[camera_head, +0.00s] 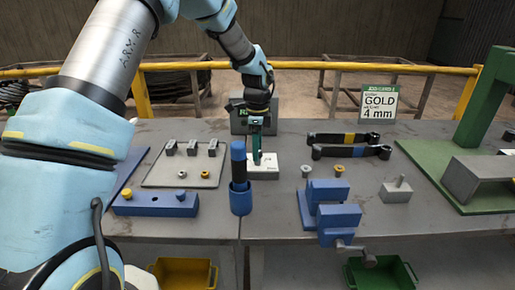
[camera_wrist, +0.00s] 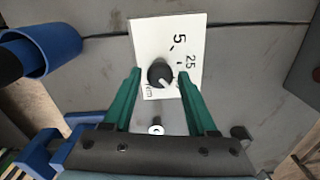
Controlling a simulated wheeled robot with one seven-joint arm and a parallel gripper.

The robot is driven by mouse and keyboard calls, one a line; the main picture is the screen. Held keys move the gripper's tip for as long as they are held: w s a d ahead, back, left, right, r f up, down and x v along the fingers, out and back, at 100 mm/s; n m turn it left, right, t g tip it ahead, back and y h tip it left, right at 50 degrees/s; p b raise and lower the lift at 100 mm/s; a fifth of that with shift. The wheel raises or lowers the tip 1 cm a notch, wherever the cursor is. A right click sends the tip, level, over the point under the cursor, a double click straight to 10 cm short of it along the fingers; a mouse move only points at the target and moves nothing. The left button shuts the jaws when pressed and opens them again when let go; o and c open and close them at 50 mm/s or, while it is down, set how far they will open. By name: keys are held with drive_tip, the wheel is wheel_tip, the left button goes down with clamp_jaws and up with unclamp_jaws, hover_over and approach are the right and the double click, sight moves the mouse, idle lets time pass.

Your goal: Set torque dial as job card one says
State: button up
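The torque dial is a round black knob (camera_wrist: 160,74) on a white plate (camera_wrist: 150,30) printed with 5, 25 and partly hidden marks. A pale pointer line on the knob points to the lower right. In the head view the plate (camera_head: 266,173) lies on the bench, with my gripper (camera_head: 257,158) pointing down over it. In the wrist view my gripper (camera_wrist: 160,76) is open, its green fingers on either side of the knob with small gaps. A card (camera_head: 380,103) reads GOLD, 4 mm. Another dark card (camera_head: 238,121) is mostly hidden behind my arm.
A blue cylinder holder (camera_head: 240,198) stands close left of the plate. A blue vise (camera_head: 330,207), torque wrenches (camera_head: 350,145) and a small block (camera_head: 396,191) are to the right. A tray (camera_head: 160,178) of small parts lies left. Bins sit below the bench.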

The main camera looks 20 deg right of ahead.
clamp_jaws()
idle(0.5)
drive_tip(key=n+b, duration=0.1)
drive_tip(key=n, duration=0.3)
drive_tip(key=shift+n, duration=0.3)
drive_tip(key=shift+n+b, duration=0.6)
drive_tip(key=shift+n, duration=2)
drive_tip(key=shift+r, duration=0.1)
drive_tip(key=shift+o, duration=1.4)
unclamp_jaws()
